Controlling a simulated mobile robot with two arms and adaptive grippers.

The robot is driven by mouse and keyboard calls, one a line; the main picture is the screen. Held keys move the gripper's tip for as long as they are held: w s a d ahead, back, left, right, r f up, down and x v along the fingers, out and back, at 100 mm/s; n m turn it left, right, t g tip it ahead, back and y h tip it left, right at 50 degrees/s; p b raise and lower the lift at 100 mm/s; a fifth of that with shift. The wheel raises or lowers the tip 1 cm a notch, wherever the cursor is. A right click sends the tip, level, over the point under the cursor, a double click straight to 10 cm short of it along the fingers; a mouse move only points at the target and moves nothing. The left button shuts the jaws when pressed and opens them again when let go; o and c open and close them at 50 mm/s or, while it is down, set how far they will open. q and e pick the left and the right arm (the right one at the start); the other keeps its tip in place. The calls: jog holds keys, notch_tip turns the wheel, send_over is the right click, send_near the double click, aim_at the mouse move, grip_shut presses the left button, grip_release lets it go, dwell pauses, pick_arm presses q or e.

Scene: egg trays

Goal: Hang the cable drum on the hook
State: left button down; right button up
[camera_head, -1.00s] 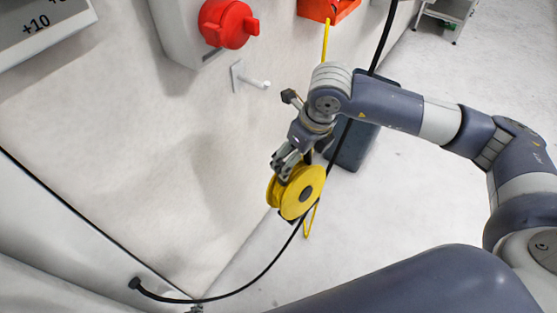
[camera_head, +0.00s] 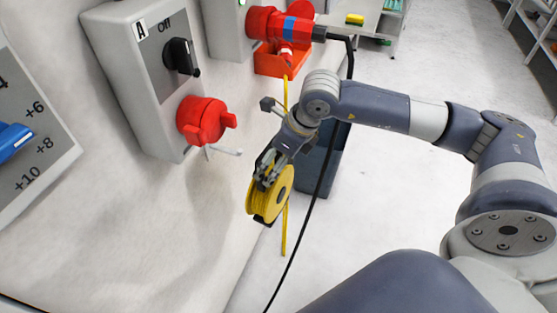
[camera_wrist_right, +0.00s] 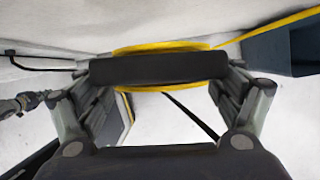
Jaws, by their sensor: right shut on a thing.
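The yellow cable drum (camera_head: 270,197) hangs in my right gripper (camera_head: 268,172), whose fingers are shut on it in the head view. In the right wrist view the drum's yellow rim (camera_wrist_right: 160,47) shows behind the dark finger part of the gripper, which hides most of it. The pale hook (camera_head: 226,151) sticks out of the wall just below a red socket, up and to the left of the drum. The drum is apart from the hook. A yellow cable (camera_head: 284,225) runs by the drum and up to an orange box. My left gripper is not in view.
A grey switch box (camera_head: 130,50) with a black knob and the red socket (camera_head: 203,120) stand out from the wall above the hook. A black cable (camera_head: 308,210) hangs right of the drum. A dark bin (camera_head: 322,165) stands behind my arm. The wall left of the drum is clear.

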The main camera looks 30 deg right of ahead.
aim_at(231, 150)
jog(key=shift+w+a+p, duration=0.25)
jog(key=shift+w+a, duration=0.45)
jog(key=shift+w, duration=0.15)
jog(key=shift+w+a+p, duration=0.25)
jog(key=shift+w+a, duration=0.4)
jog(key=shift+w, duration=0.2)
jog(key=shift+w+a+p, duration=0.25)
jog(key=shift+w+a, duration=0.8)
jog(key=shift+w, duration=0.35)
jog(key=shift+w+a+p, duration=0.25)
jog(key=shift+w+a, duration=0.8)
jog(key=shift+w, duration=0.3)
jog(key=shift+b+x, duration=0.9)
jog(key=shift+x, duration=0.05)
jog(key=shift+w+a+f+b, duration=0.15)
jog(key=shift+f+b, duration=0.15)
jog(key=shift+b, duration=0.2)
jog(key=shift+f, duration=0.15)
jog(key=o, duration=1.1)
jog(key=shift+c, duration=0.2)
jog(key=o, duration=0.5)
jog(key=shift+c, duration=0.2)
